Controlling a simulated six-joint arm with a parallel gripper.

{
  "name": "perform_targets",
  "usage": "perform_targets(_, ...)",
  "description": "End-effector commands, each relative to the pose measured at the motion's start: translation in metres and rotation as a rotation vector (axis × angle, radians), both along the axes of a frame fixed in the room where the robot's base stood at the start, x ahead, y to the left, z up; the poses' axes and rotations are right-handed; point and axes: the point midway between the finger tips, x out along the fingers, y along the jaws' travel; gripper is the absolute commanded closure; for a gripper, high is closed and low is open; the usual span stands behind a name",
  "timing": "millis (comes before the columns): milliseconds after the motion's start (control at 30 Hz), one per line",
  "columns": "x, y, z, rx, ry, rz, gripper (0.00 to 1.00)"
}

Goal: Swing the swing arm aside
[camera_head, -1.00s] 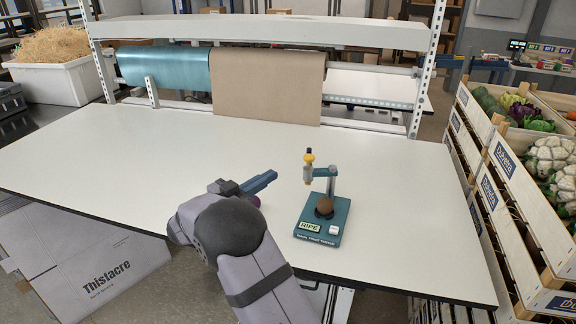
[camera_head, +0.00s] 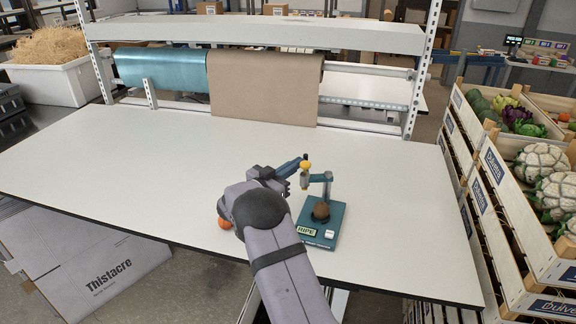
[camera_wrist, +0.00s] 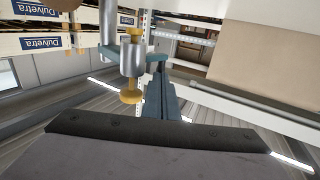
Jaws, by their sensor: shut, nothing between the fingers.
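The tester stands on the right of the table in the head view. Its teal base (camera_head: 328,239) has a RIPE label, and a round brown item (camera_head: 321,211) rests on it. In the wrist view the plunger (camera_wrist: 132,60) shows large, just left of my blue fingers (camera_wrist: 163,90).
An orange round item (camera_head: 224,223) shows beside my arm, partly hidden by it. A brown paper roll (camera_head: 265,85) and a blue roll (camera_head: 160,68) hang behind the table. Vegetable crates (camera_head: 490,170) stand to the right. The table's left half is clear.

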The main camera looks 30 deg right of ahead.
Motion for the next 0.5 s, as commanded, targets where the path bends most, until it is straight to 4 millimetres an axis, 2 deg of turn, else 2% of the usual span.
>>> perform_targets(500,0.0018,-0.0057,-0.0006,0.000,0.000,-0.002,1.00)
